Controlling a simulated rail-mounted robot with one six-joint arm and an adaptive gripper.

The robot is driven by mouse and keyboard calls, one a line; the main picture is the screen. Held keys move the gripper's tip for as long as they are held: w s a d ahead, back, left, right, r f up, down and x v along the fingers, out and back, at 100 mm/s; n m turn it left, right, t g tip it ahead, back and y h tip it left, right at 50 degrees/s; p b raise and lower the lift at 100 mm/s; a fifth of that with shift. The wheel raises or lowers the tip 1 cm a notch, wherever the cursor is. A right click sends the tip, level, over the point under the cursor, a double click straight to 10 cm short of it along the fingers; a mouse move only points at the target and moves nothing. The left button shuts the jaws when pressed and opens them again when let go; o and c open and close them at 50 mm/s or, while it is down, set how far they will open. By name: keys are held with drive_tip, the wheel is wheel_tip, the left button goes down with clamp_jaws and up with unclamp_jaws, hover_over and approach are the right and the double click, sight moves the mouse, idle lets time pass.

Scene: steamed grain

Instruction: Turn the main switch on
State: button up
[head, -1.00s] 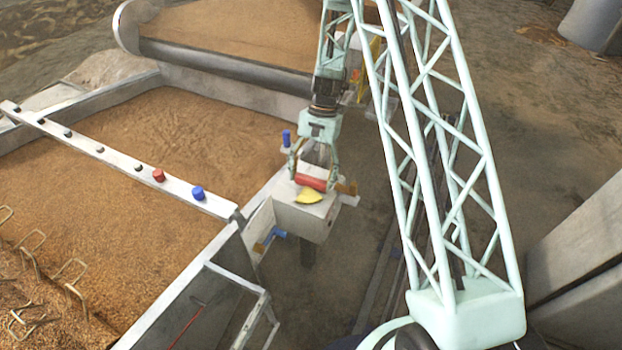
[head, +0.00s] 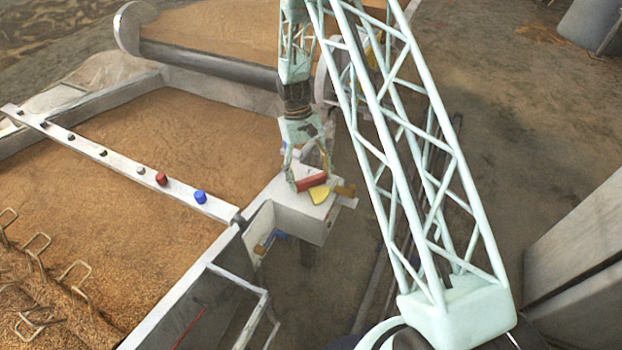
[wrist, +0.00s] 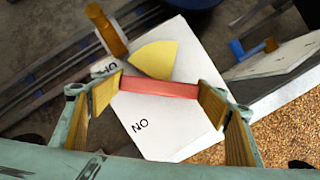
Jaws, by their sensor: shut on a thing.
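The switch is a red bar handle (head: 311,182) on top of a pale box (head: 290,205), with a yellow wedge (head: 319,195) beside it. My gripper (head: 308,178) is over the box with its fingers at the two ends of the bar. In the wrist view the red handle (wrist: 160,88) spans between the wooden finger pads of my gripper (wrist: 160,92), shut on it. The yellow wedge (wrist: 155,60) lies beyond the bar. An ON label (wrist: 140,125) shows upside down on the near side; an OFF label (wrist: 104,68) is partly hidden by the left finger.
A rail (head: 110,157) with several knobs, including a red one (head: 161,178) and a blue one (head: 200,197), crosses the grain bed (head: 200,130) at left. Open floor lies to the right.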

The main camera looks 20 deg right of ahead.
drive_tip(key=n, duration=0.1)
drive_tip(key=n+h, duration=0.1)
drive_tip(key=n, duration=0.2)
drive_tip(key=shift+w+a+n+h, duration=0.15)
drive_tip(key=shift+w+n+h, duration=0.15)
drive_tip(key=shift+h, duration=0.1)
drive_tip(key=shift+w+a+n+t+h, duration=0.15)
drive_tip(key=shift+n+t+h, duration=0.45)
drive_tip(key=shift+n, duration=1)
drive_tip(key=o, duration=1.2)
drive_tip(key=shift+c, duration=0.2)
drive_tip(key=shift+r, duration=0.1)
drive_tip(key=v, duration=1.1)
drive_tip(key=shift+r, duration=0.45)
